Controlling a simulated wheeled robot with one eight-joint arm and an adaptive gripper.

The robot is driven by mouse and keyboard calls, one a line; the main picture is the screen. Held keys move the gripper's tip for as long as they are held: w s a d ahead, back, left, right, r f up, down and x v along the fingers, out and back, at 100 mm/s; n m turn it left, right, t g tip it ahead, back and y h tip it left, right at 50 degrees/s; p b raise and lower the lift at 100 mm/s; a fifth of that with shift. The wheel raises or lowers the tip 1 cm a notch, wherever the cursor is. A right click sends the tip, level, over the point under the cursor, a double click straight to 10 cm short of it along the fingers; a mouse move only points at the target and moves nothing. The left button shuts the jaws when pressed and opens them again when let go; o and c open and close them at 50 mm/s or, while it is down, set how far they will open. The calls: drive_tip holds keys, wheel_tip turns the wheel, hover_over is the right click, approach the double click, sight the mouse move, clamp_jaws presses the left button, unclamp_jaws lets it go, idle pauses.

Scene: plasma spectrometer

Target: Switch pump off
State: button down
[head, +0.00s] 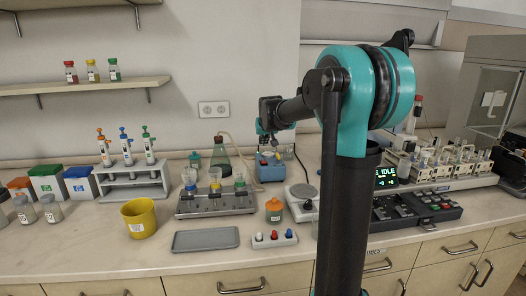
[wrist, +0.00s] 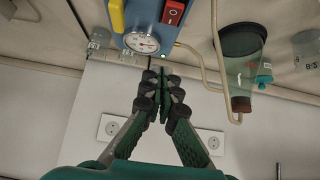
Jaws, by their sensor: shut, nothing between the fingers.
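The pump is a blue box (head: 270,168) on the bench against the back wall in the head view. My gripper (head: 266,139) is just above it there and hides part of its top. In the wrist view the blue pump (wrist: 146,12) is at the top edge, cut off by the frame. It carries a round white gauge (wrist: 142,42), a red rocker switch (wrist: 173,12) and a yellow part (wrist: 116,16). My gripper (wrist: 164,82) is shut and empty, below the gauge in that picture. I see no contact with the switch. The switch's position is unclear.
A conical flask (head: 221,158) with a hose stands left of the pump; it also shows in the wrist view (wrist: 240,60). A filtration rack (head: 215,205) is in front of it. A round white-grey plate device (head: 302,200) stands at the right. Wall sockets (head: 213,109) are behind.

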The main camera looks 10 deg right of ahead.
drive_tip(key=v, duration=0.7)
drive_tip(key=shift+w+r, duration=0.3)
drive_tip(key=shift+r, duration=0.1)
